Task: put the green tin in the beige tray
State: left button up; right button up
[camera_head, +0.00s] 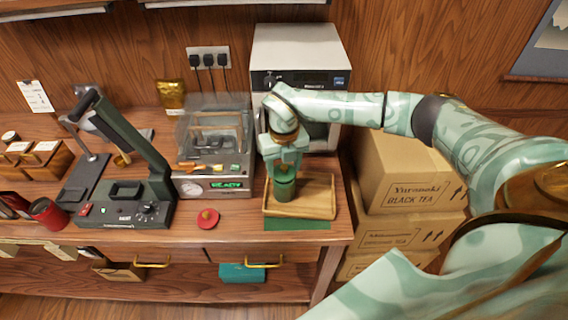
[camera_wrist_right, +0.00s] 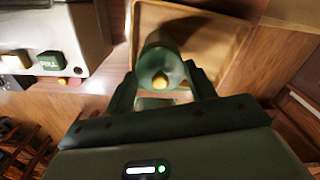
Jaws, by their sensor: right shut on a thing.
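My right gripper (camera_head: 284,172) reaches down from above and is shut on the green tin (camera_head: 284,189). The tin is upright, over the beige tray (camera_head: 322,205) at the right end of the counter. In the right wrist view the green tin (camera_wrist_right: 163,62), with a yellow knob on top, sits between the two fingers of the right gripper (camera_wrist_right: 163,84). The tray (camera_wrist_right: 226,20) shows behind and beside it. I cannot tell whether the tin's base touches the tray floor. My left gripper is in neither view.
A grey machine (camera_head: 214,150) stands left of the tray, and a white appliance (camera_head: 300,60) stands behind. A red lid-like piece (camera_head: 208,218) lies on the counter. Stacked cartons (camera_head: 405,185) stand beside the counter's right end. A dark green press (camera_head: 125,190) is further left.

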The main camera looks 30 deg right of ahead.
dwell(0.4)
jog(key=o, duration=1.5)
notch_tip(320, 180, up, 7)
jog(key=p, duration=0.6)
grip_shut()
